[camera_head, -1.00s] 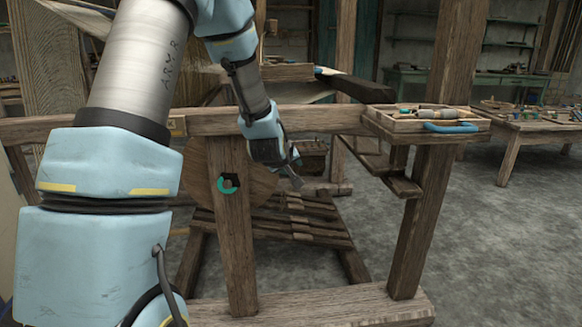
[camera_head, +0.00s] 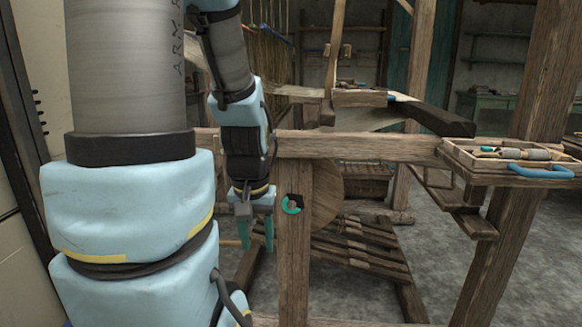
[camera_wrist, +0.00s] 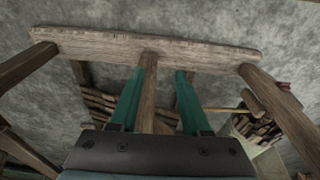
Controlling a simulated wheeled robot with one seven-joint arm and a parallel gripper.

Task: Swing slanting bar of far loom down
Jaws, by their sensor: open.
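My gripper (camera_head: 256,240) points down beside the left face of the near loom's front post (camera_head: 293,255), with its two teal fingers apart and empty. In the wrist view the open fingers (camera_wrist: 160,75) stand either side of that post as seen in the picture; I cannot tell whether they touch it. A dark slanting bar (camera_head: 432,118) with a blue end runs down to the right behind the loom's top rail. A thin leaning wooden bar (camera_head: 336,45) rises further back. I cannot tell for sure which belongs to the far loom.
The near loom's top rail (camera_head: 360,147) crosses in front of me. A tray (camera_head: 470,160) with tools and a blue handle sits at its right. A round wooden disc (camera_head: 327,195) is behind the post, and slatted treadles (camera_head: 360,250) lie low. Grey floor is open at right.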

